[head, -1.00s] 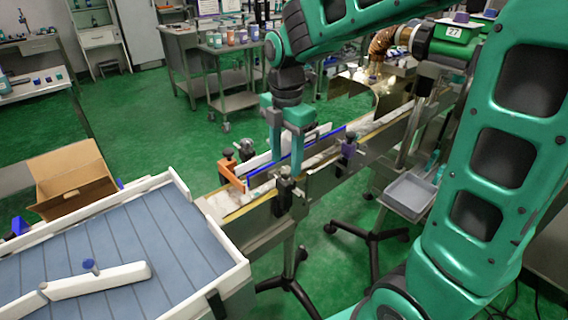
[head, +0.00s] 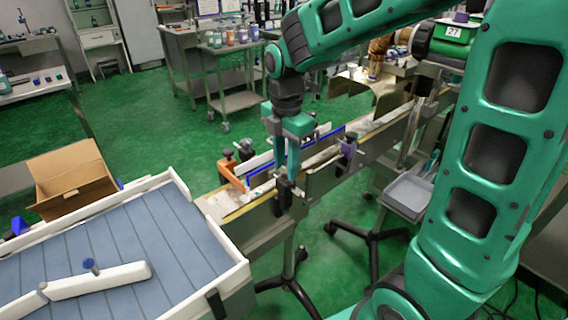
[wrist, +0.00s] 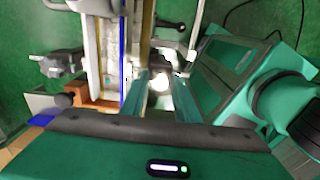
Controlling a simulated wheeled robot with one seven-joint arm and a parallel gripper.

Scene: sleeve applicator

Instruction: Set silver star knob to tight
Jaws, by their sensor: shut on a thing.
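My gripper (head: 287,176) points down over the near rail of the conveyor (head: 325,172), just above a black clamp block (head: 284,198). In the wrist view its two fingers (wrist: 163,92) stand on either side of a bright, shiny silver knob (wrist: 159,77), and they are shut on it. The knob is washed out by light, so its star shape and setting cannot be read. In the head view the fingers hide the knob.
An orange bracket (head: 232,176) and black knobs (head: 245,148) stand on the far rail. A grey tray (head: 409,193) hangs at right. A blue-grey table (head: 130,235) is at front left.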

